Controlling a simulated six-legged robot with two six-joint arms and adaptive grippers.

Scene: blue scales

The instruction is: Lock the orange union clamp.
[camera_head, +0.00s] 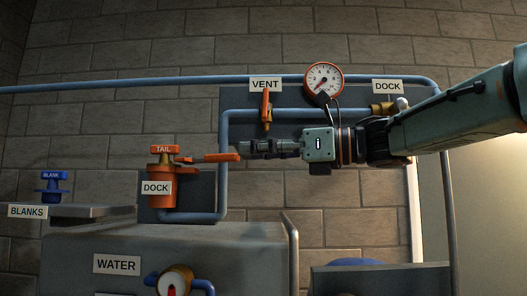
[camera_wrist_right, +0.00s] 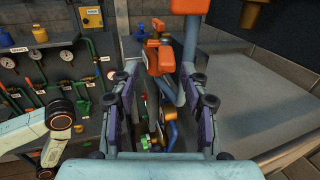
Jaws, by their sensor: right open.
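The orange union clamp (camera_head: 161,186) sits upright on the blue pipe, with a TAIL tag on top and a DOCK label on its front. Its orange lever (camera_head: 215,158) sticks out to the right, roughly level. My right gripper (camera_head: 243,150) comes in from the right, its fingertips at the lever's free end. In the right wrist view my right gripper (camera_wrist_right: 163,80) is open, and orange parts (camera_wrist_right: 158,57) show ahead between and above its fingers. I cannot tell whether a finger touches the lever. My left gripper does not show.
The VENT valve's orange handle (camera_head: 266,106) stands just above my right gripper. A pressure gauge (camera_head: 323,79) and a brass DOCK valve (camera_head: 383,109) are farther right. A blue blank (camera_head: 51,186) stands left. The grey WATER tank (camera_head: 210,250) is below.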

